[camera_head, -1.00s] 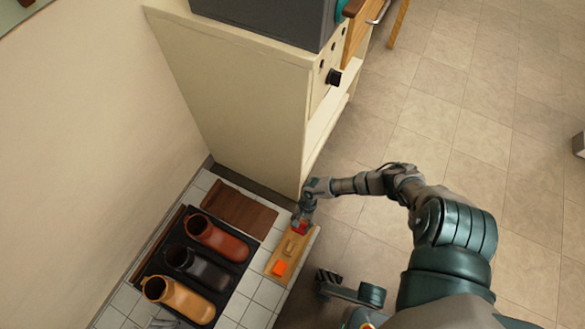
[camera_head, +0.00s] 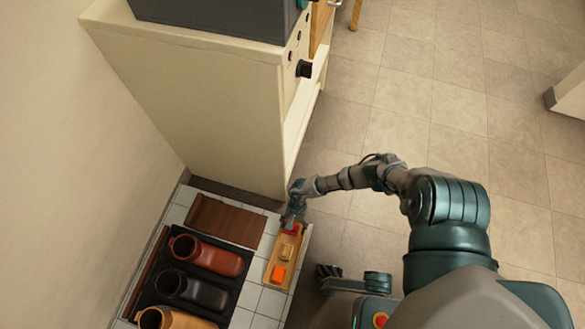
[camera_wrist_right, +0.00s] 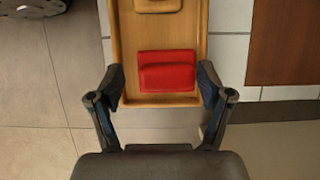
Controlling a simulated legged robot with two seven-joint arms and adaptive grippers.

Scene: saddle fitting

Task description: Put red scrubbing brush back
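The red scrubbing brush (camera_wrist_right: 167,70) lies at the near end of a shallow wooden tray (camera_wrist_right: 125,40) in the right wrist view. In the head view the red brush (camera_head: 290,230) is partly hidden by my right gripper (camera_head: 292,220). In the wrist view my right gripper (camera_wrist_right: 160,90) has its fingers spread on both sides of the tray end, with the brush between them. The fingers appear apart from the brush.
The tray also holds a tan block (camera_head: 286,251) and an orange block (camera_head: 278,274). A cream cabinet (camera_head: 200,110) rises close behind the tray.

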